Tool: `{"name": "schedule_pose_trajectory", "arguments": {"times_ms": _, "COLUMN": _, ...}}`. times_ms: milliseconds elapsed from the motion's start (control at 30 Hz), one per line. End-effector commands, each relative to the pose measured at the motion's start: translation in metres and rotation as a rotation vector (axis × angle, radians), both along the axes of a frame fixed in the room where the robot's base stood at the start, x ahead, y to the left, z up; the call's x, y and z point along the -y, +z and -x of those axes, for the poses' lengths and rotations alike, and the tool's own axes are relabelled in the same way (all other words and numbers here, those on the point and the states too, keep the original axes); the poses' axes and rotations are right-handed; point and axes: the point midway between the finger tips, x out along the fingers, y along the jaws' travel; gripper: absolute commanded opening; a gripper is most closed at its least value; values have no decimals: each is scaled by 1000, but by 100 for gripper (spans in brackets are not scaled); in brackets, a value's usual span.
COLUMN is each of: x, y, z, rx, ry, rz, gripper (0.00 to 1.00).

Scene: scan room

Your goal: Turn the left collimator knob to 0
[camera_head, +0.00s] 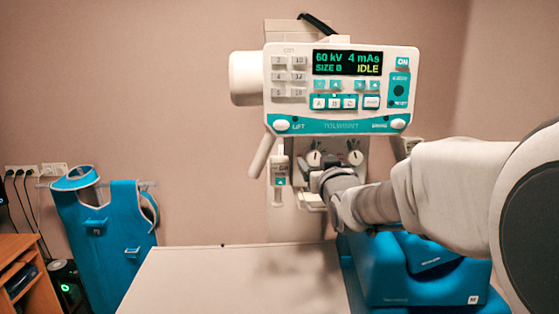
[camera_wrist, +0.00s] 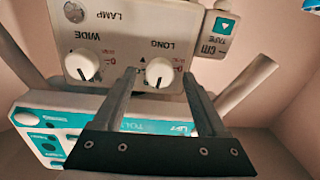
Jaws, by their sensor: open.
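Two white collimator knobs show on the panel below the console. In the head view the left knob (camera_head: 314,158) is just above my gripper (camera_head: 314,182), and the right knob (camera_head: 355,157) is beyond it. The wrist view is upside down: the left knob, labelled LONG (camera_wrist: 159,73), appears between the two fingertips of my gripper (camera_wrist: 159,76), with a visible gap on each side. The other knob, labelled WIDE (camera_wrist: 83,65), is left of the fingers. My gripper is open and empty. The dial marks are too small to read.
The console (camera_head: 336,88) with a lit display reading 60 kV, 4 mAs and IDLE is above the knobs. A tape holder (camera_head: 280,170) hangs close by on the left. A pale tabletop (camera_head: 235,280) lies below, and a blue apron (camera_head: 105,235) hangs at left.

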Motion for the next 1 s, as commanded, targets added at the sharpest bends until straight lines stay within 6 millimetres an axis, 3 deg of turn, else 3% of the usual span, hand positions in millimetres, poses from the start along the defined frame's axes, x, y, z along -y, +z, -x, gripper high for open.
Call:
{"name": "schedule_pose_trajectory", "arguments": {"times_ms": 233, "x": 0, "y": 0, "z": 0, "rx": 0, "ry": 0, "rz": 0, "gripper": 75}}
{"name": "schedule_pose_trajectory", "arguments": {"times_ms": 600, "x": 0, "y": 0, "z": 0, "rx": -1, "ry": 0, "rz": 0, "gripper": 8}}
{"name": "schedule_pose_trajectory", "arguments": {"times_ms": 667, "x": 0, "y": 0, "z": 0, "rx": -1, "ry": 0, "rz": 0, "gripper": 0}}
{"name": "schedule_pose_trajectory", "arguments": {"times_ms": 1000, "x": 0, "y": -3, "z": 0, "rx": 1, "ry": 0, "rz": 36, "gripper": 0}}
